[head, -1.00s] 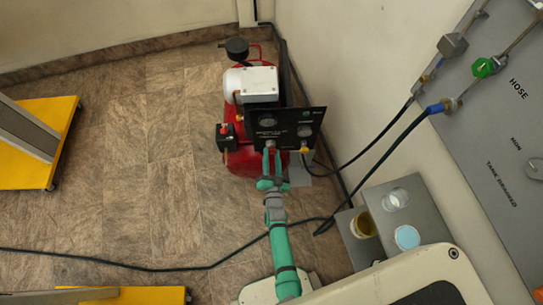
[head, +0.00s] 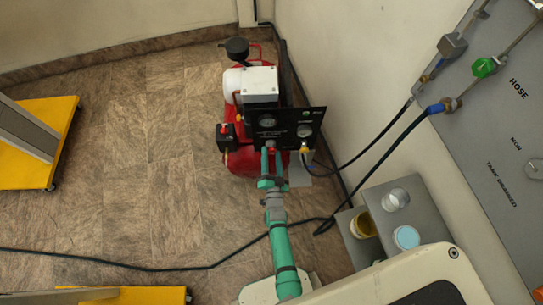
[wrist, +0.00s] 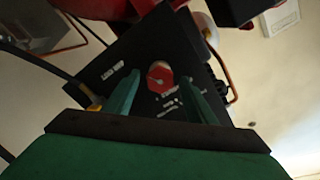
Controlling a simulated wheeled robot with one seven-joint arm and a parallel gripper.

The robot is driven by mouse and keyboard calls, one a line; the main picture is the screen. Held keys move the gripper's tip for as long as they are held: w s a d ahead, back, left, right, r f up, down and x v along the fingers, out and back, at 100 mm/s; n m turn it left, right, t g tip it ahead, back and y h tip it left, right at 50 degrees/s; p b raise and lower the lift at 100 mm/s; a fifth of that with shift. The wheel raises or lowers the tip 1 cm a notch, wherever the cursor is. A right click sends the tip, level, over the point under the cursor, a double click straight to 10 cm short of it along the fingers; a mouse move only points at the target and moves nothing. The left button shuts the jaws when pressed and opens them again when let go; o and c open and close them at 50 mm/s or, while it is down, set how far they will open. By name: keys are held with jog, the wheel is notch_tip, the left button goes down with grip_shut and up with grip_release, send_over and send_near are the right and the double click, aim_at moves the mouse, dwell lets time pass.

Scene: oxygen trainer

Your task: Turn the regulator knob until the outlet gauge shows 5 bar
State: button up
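The regulator knob is a round red knob (wrist: 160,77) on the black panel (wrist: 115,65) in the wrist view. In the head view the knob (head: 270,146) shows small at the panel's lower edge. My gripper (wrist: 160,88) is open, with one green finger on each side of the knob and gaps visible between fingers and knob. The gripper (head: 271,155) also shows in the head view, in front of the panel. Two round gauges, a left one (head: 268,122) and a right one (head: 305,131), sit on the panel. Their readings are too small to tell.
A red compressor tank (head: 245,163) stands behind and left of the panel. A brass fitting (head: 304,150) with a black hose sits right of the knob. Grey boxes with jars (head: 430,215) stand at the right by the wall.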

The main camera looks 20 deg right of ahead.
jog(key=shift+s, duration=0.1)
jog(key=v, duration=1)
jog(key=shift+s, duration=0.3)
jog(key=shift+a, duration=0.1)
jog(key=s+a+r+n+y, duration=0.2)
jog(key=s+a+r+n, duration=0.2)
jog(key=s+r, duration=0.3)
jog(key=s+a+r+n+y, duration=0.25)
jog(key=s+a+r, duration=0.2)
jog(key=s, duration=0.35)
jog(key=s+a+r+n+g, duration=0.1)
jog(key=s+a+r+n, duration=0.1)
jog(key=s+r, duration=0.2)
jog(key=s+a+r+n+g, duration=0.1)
jog(key=s+a+r+n, duration=0.1)
jog(key=r, duration=0.9)
jog(key=shift+s+a+r+n, duration=0.3)
jog(key=shift+s+n, duration=0.35)
jog(key=shift+s, duration=0.3)
jog(key=shift+w+y, duration=0.1)
jog(key=shift+y, duration=0.15)
